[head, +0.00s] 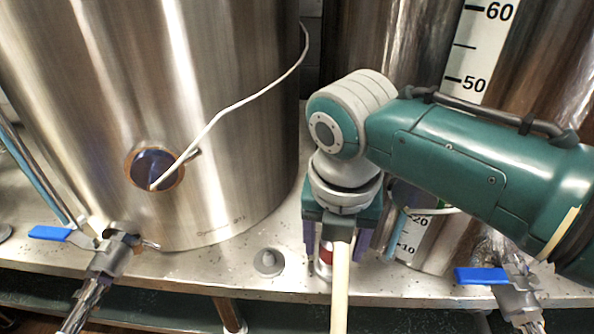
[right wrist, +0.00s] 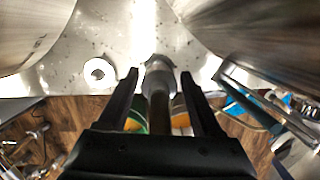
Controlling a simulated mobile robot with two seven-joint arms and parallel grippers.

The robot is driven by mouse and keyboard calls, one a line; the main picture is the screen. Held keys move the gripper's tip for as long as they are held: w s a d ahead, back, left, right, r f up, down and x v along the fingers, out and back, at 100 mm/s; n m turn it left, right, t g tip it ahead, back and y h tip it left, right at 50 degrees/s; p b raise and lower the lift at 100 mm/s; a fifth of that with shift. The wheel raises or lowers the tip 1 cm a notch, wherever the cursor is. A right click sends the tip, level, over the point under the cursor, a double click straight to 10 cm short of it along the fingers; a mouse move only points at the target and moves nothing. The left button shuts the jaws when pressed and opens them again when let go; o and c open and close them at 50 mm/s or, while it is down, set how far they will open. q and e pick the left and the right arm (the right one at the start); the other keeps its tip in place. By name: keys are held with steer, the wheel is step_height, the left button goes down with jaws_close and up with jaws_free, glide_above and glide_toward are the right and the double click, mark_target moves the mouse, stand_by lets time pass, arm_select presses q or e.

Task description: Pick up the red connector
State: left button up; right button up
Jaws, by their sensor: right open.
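The red connector (head: 325,254) stands near the front edge of the metal bench, in the middle of the head view. Only a small red and silver part of it shows; my gripper and a pale hose or rod (head: 340,290) in front cover the rest. My right gripper (head: 337,256) points down over it, open, with a finger on each side. In the right wrist view a grey metal fitting (right wrist: 159,66) lies between the two open fingertips (right wrist: 159,75). I cannot tell whether either finger touches it. My left gripper is not in view.
A large steel tank (head: 235,190) fills the left; a scaled tank (head: 415,240) stands behind my right arm. A grey round plug (head: 268,262) sits left of the gripper. Blue-handled valves (head: 105,255) and (head: 515,295) stick out at both sides past the bench edge (head: 200,283).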

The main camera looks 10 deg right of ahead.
steer(key=shift+r, duration=0.1)
steer(key=shift+c, duration=0.2)
jaws_close()
steer(key=shift+r, duration=0.1)
stand_by(0.4)
